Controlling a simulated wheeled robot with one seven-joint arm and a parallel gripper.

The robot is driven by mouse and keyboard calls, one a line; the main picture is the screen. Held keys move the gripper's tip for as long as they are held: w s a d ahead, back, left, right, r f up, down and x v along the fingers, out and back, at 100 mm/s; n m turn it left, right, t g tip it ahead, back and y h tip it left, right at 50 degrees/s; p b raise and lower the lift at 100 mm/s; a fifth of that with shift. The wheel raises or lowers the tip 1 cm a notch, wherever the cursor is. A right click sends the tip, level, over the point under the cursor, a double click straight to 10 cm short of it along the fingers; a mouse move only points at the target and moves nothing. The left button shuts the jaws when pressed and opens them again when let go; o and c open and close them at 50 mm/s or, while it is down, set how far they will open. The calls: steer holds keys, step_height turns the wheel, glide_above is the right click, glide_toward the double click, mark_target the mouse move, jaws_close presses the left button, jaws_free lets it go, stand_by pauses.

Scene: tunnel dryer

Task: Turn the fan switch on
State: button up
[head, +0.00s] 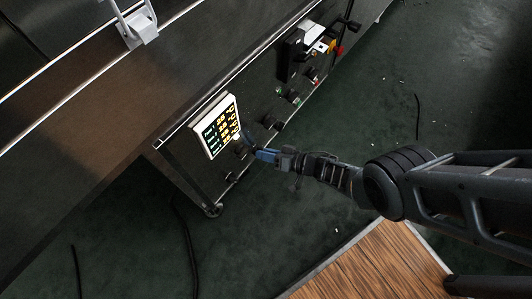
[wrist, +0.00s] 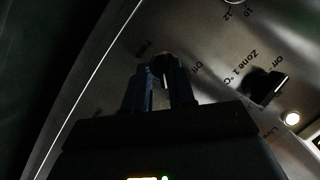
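The fan switch (wrist: 165,76) is a small dark knob with a pale pointer line, seen in the wrist view on the grey panel. A blurred label that seems to read "Fan" is up and left of it, and "Off" is to its right. My gripper (wrist: 161,80) has its two dark blue fingers apart, one on each side of the knob. I cannot tell whether they touch it. In the head view my gripper (head: 252,146) is at the panel, just right of the lit display, and hides the switch.
The Zone 1 knob (wrist: 267,86) and a lit round lamp (wrist: 292,118) are right of the switch. The white-framed display (head: 220,125) is close to my gripper. More knobs and a dark box (head: 293,54) are farther along the panel. Green floor (head: 380,110) lies open in front.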

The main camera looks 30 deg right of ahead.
steer(key=shift+w+a+r, duration=0.2)
steer(key=shift+w+r, duration=0.15)
steer(key=shift+r, duration=0.05)
steer(key=p+v, duration=0.3)
steer(key=v, duration=0.5)
steer(key=shift+s+f+p, duration=0.3)
steer(key=shift+f+p, duration=0.05)
steer(key=shift+p, duration=0.05)
